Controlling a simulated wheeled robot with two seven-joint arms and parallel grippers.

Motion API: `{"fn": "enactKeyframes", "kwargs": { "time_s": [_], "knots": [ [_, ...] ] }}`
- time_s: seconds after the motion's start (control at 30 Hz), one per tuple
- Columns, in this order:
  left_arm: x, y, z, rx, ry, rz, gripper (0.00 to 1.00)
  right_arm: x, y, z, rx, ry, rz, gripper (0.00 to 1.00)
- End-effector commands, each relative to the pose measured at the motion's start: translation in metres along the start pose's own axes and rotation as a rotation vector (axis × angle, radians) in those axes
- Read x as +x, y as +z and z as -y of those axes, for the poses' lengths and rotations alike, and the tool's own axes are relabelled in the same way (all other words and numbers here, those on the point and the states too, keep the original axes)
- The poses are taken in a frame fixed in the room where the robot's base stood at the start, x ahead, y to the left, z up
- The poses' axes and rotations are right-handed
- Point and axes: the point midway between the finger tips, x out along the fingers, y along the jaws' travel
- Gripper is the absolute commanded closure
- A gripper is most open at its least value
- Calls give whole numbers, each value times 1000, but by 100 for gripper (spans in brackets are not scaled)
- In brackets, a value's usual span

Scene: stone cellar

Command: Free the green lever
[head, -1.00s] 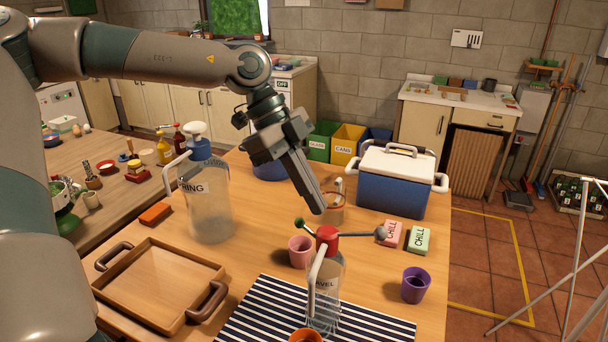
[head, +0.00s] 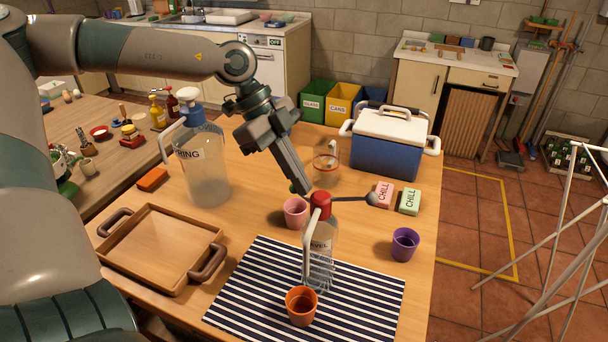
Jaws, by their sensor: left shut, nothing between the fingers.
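A small green knob (head: 293,187) shows on the table behind the red-capped bottle, mostly hidden by my left gripper; I take it for the green lever's end. My left gripper (head: 304,189) is shut and empty, pointing down, its fingertips close beside the red cap (head: 320,198). I cannot tell whether it touches anything. The clear bottle (head: 319,240) with a white handle stands on the striped mat. A grey ladle or spoon (head: 350,199) appears to the right of the cap, its bowl by the pink block; its other end is hidden. My right gripper is out of view.
A pink cup (head: 295,212), orange cup (head: 301,306) and purple cup (head: 404,244) stand around the bottle. A glass jug (head: 326,165), blue cooler (head: 385,160), CHILL blocks (head: 410,201), large bottle (head: 201,170) and wooden tray (head: 208,241) surround them. Bare table lies left of the pink cup.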

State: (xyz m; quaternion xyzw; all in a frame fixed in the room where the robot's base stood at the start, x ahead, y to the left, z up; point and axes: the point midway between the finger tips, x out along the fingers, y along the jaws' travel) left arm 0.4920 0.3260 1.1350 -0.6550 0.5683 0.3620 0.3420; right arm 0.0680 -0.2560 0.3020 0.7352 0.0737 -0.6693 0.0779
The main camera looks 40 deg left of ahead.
Motion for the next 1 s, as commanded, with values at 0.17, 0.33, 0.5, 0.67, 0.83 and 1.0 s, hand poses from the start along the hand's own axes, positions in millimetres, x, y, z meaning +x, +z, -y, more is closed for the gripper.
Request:
{"fn": "enactKeyframes", "kwargs": {
  "time_s": [0.17, 0.33, 0.5, 0.67, 0.83, 1.0],
  "knots": [
    [0, 1, 0, 0, 0, 0, 100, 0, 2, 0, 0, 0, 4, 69],
    [0, 1, 0, 0, 0, 0, 100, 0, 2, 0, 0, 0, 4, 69],
    [0, 1, -1, 0, -1, -6, 100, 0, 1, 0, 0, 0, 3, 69],
    [-1, 2, -4, 1, -6, -31, 100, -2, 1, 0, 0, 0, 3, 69],
    [-2, 3, -9, 5, -15, -74, 100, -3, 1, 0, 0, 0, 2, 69],
    [-1, 4, -11, 6, -18, -94, 100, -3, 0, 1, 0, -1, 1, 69]
  ]
}}
